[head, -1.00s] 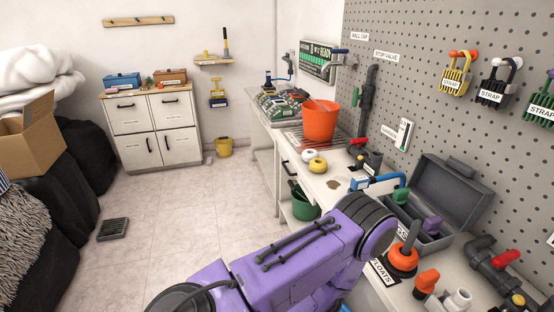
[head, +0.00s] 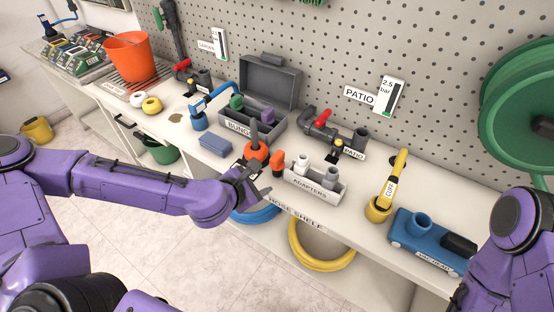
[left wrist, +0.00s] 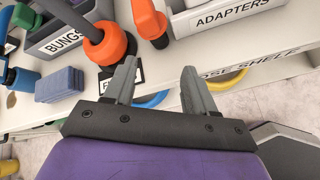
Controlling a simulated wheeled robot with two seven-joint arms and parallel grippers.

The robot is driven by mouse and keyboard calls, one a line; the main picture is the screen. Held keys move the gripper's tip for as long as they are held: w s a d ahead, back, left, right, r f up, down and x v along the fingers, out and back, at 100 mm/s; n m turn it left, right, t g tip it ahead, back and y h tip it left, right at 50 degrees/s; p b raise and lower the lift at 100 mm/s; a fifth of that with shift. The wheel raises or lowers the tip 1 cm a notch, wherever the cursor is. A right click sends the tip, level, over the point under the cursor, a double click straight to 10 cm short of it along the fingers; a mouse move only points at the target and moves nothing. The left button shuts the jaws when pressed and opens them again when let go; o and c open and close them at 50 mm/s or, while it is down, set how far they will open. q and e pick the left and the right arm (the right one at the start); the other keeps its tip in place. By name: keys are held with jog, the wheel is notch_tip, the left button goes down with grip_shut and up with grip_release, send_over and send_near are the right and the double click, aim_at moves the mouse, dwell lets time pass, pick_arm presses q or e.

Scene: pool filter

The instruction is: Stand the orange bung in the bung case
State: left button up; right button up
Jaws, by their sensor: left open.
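The orange bung (head: 277,162) stands on the bench, just left of the adapters tray; it also shows at the top of the left wrist view (left wrist: 148,18). The grey bung case (head: 233,127) is open, its lid (head: 272,80) raised at the back. A green bung (head: 238,101) and a purple bung (head: 267,115) are in it. My left gripper (head: 262,188) is open and empty at the bench's front edge, in front of the orange bung and apart from it. Its two spread fingers show in the left wrist view (left wrist: 160,68). My right gripper is out of view.
A round orange float (head: 256,152) with a dark stem stands between case and bung. The adapters tray (head: 312,186) is close on the right. A blue-grey block (head: 215,144) lies left. The patio pipe valve (head: 325,130) is behind.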

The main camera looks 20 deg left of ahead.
aim_at(280, 156)
pick_arm(q)
jog(key=r+n, duration=0.1)
jog(key=n, duration=0.1)
jog(key=w+r+n+t, duration=0.1)
jog(key=n, duration=0.1)
jog(key=w+r+n, duration=0.1)
jog(key=r+n, duration=0.1)
jog(key=shift+r+h, duration=0.1)
jog(key=shift+h, duration=0.3)
jog(key=b+x, duration=0.2)
jog(key=x, duration=0.1)
jog(key=shift+s+b, duration=0.1)
jog(key=shift+b, duration=0.2)
jog(key=x, duration=0.5)
jog(key=p+x, duration=0.1)
jog(key=x, duration=0.1)
jog(key=shift+w+d+r, duration=0.15)
jog(key=shift+w, duration=0.2)
jog(key=shift+s, duration=0.1)
jog(key=shift+c, duration=0.9)
grip_shut()
